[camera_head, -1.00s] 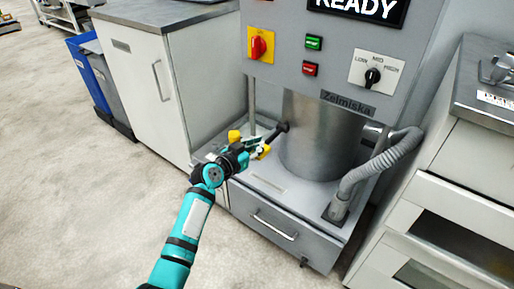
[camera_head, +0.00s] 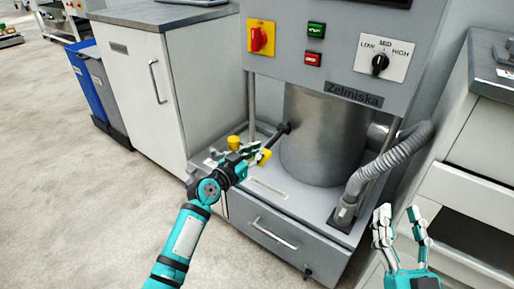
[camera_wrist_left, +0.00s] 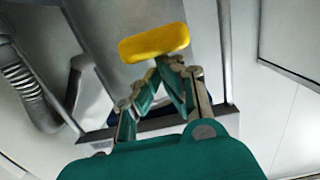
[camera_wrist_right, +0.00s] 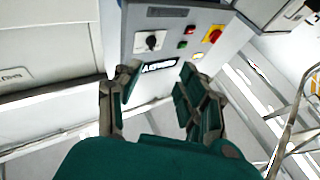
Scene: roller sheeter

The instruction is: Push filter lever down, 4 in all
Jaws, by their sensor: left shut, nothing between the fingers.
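The grey Zelmiska machine (camera_head: 300,190) has a dark rod with a round black end (camera_head: 284,128) in front of its metal cylinder (camera_head: 318,140). Yellow parts (camera_head: 234,143) show on both sides of my left gripper (camera_head: 256,153); whether they join behind it is hidden. In the left wrist view a yellow bar (camera_wrist_left: 153,43) lies just beyond the tips of my left gripper (camera_wrist_left: 172,62), which is shut and empty. Contact cannot be told. My right gripper (camera_head: 395,213) is open and empty at the lower right; it also shows in the right wrist view (camera_wrist_right: 158,78).
The control panel has a red switch on yellow (camera_head: 261,38), a green button (camera_head: 316,30), a red button (camera_head: 312,59) and a dial (camera_head: 380,63). A grey hose (camera_head: 388,165) is at right. Cabinets stand at both sides.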

